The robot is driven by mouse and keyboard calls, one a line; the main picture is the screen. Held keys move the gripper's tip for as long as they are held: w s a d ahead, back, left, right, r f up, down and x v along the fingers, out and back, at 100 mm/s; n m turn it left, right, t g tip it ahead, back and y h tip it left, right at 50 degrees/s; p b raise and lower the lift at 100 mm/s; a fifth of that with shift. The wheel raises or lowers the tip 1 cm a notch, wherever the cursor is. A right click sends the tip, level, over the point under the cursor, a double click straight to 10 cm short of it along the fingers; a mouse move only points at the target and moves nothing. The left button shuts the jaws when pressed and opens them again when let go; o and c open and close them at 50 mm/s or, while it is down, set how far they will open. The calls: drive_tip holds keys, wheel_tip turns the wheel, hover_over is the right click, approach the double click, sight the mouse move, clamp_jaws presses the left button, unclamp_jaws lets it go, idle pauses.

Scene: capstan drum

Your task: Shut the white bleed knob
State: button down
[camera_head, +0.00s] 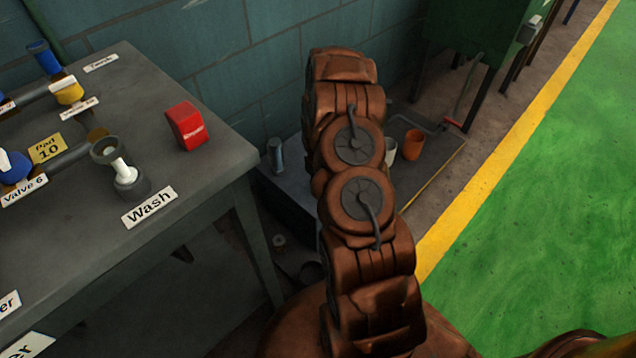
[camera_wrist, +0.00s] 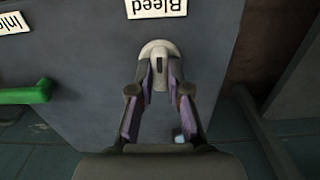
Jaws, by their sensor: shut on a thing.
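The white bleed knob (camera_wrist: 160,49) is at the upper middle of the wrist view, beside an upside-down label reading "Bleed" (camera_wrist: 157,7). It is rounded, with a dark slot or gap down its near side. My gripper (camera_wrist: 160,73) has its two fingers on either side of the knob, shut on it. The fingertips partly cover the knob's sides. In the head view neither the bleed knob nor my gripper shows.
A green handle (camera_wrist: 27,95) lies left in the wrist view, below a partly cut label (camera_wrist: 12,22). In the head view, the grey table (camera_head: 215,160) carries a white-handled valve (camera_head: 125,172) by the "Wash" label (camera_head: 149,207) and a red block (camera_head: 187,126). Green floor (camera_head: 540,200) is clear.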

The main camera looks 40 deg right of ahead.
idle(0.4)
drive_tip(key=c, duration=1.1)
unclamp_jaws()
drive_tip(key=shift+r, duration=0.15)
wheel_tip(320, 180, up, 12)
drive_tip(key=shift+f, duration=0.15)
